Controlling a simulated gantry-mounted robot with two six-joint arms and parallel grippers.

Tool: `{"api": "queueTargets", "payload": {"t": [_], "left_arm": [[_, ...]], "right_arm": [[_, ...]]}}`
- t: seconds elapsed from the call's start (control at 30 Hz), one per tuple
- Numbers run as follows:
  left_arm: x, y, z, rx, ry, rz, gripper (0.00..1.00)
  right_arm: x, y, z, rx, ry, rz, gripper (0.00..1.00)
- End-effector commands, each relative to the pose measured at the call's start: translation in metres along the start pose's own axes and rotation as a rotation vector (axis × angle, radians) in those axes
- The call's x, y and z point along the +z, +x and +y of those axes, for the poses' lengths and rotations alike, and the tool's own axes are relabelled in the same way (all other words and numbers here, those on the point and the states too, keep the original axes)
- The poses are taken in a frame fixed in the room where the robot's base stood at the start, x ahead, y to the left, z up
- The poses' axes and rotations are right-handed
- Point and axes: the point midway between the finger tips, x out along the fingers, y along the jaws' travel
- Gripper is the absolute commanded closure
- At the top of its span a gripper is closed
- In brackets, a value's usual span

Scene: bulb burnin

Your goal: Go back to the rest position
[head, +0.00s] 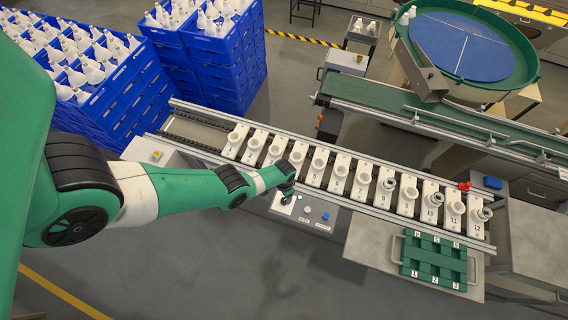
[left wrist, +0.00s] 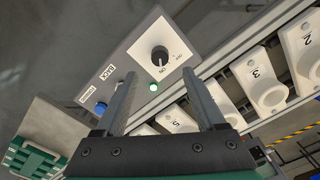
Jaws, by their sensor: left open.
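My left gripper (head: 286,190) is over the control panel (head: 298,208) at the front of the socket rail. In the left wrist view the gripper (left wrist: 160,80) is open, with nothing between its fingers. The panel's black knob (left wrist: 160,56) is just beyond the fingertips and looks apart from them. A blue button (left wrist: 100,108) is beside the left finger. My right gripper is not in view.
A rail carries a row of numbered white sockets (head: 340,174); some at the right end hold grey-topped pieces. A green tray (head: 433,262) lies on the front right table. Blue crates (head: 225,60) of white bulbs stand behind. Floor in front of the panel is clear.

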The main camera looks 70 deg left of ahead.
Motion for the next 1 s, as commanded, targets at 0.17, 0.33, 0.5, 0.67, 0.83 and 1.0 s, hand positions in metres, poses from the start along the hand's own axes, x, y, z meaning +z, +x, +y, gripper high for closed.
{"api": "queueTargets", "payload": {"t": [0.17,0.33,0.5,0.67,0.83,1.0], "left_arm": [[0.000,-0.037,0.000,0.000,0.000,0.000,0.28],[0.000,-0.038,0.000,0.000,0.000,-0.001,0.28],[0.000,-0.037,0.000,0.000,0.000,0.000,0.28],[0.000,-0.037,0.000,0.000,0.000,0.000,0.28],[0.000,-0.037,0.001,0.000,0.003,0.000,0.28],[-0.035,-0.057,0.025,-0.005,0.083,0.056,0.28]], "right_arm": [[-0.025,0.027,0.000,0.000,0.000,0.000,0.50],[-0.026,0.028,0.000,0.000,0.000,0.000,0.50],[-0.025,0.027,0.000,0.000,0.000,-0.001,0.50],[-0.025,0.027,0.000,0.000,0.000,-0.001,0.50],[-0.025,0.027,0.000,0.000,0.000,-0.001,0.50],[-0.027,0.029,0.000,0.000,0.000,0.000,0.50]]}}
